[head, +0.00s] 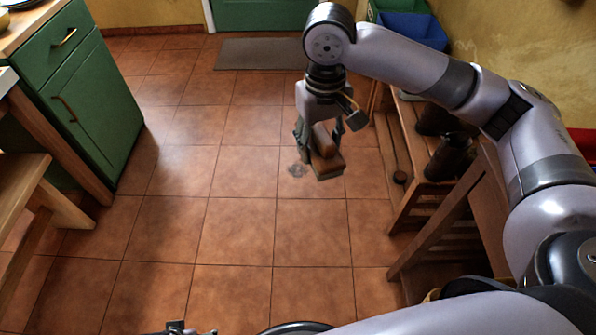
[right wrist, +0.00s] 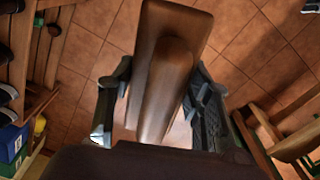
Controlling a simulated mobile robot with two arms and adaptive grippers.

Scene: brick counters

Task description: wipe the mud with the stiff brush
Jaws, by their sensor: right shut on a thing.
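My right gripper (head: 325,128) is shut on the stiff brush (head: 325,158), which has a brown wooden body and a dark greenish underside. It holds the brush over the tiled floor. In the right wrist view the brush (right wrist: 170,60) sits between the two dark fingers of the right gripper (right wrist: 155,110), and its bristles are hidden. I cannot tell whether the bristles touch the floor.
A wooden rack (head: 400,205) with dark boots (head: 449,157) stands close on the right. A green cabinet (head: 90,110) and a wooden bench (head: 40,185) stand on the left. A grey mat (head: 262,54) lies before the green door (head: 262,14). The middle floor is clear.

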